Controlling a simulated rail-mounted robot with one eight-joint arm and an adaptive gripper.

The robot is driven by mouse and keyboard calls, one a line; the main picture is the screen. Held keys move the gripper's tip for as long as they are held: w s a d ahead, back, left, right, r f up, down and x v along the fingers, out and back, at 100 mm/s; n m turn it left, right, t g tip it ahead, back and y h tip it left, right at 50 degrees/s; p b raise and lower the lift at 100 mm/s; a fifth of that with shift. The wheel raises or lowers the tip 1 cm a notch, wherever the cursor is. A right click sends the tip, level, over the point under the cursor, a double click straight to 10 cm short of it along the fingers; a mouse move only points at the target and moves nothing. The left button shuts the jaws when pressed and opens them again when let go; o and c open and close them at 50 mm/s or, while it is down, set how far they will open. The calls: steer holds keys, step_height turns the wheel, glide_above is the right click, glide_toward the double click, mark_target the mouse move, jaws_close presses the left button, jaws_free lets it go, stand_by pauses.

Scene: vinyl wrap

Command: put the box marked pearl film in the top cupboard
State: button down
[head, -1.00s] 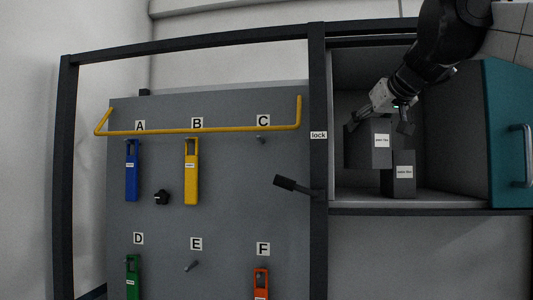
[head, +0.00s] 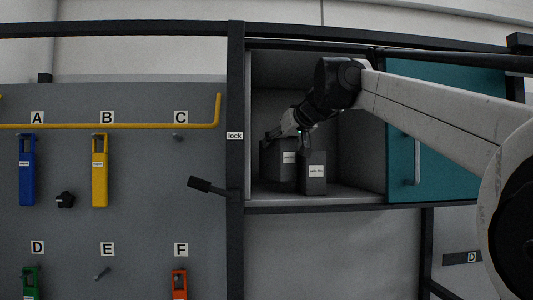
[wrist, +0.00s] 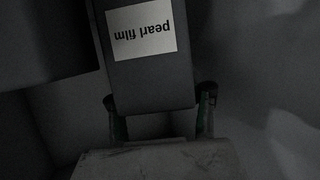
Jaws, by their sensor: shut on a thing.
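The dark grey pearl film box (head: 271,166) is inside the open top cupboard (head: 349,193). Its white label reads "pearl film" upside down in the wrist view (wrist: 150,85). My gripper (head: 288,136) comes down on the box from above. In the wrist view, my gripper's fingers (wrist: 158,110) stand on both sides of the box, shut on it. The box is upright and low over the cupboard floor. I cannot tell whether it touches the floor.
A second dark labelled box (head: 313,182) stands close at the right of the held one. The teal cupboard door (head: 450,150) is open to the right. A grey pegboard (head: 140,220) with coloured tags and a black lock handle (head: 207,186) is at the left.

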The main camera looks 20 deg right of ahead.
mark_target(277, 153)
steer(key=shift+s+f, duration=0.15)
steer(key=shift+f, duration=0.8)
steer(key=shift+w+f+p, duration=0.2)
steer(key=shift+f+p, duration=0.25)
steer(key=shift+f, duration=0.15)
steer(key=shift+f, duration=0.1)
steer(key=shift+f, duration=0.1)
steer(key=c, duration=1.2)
jaws_free()
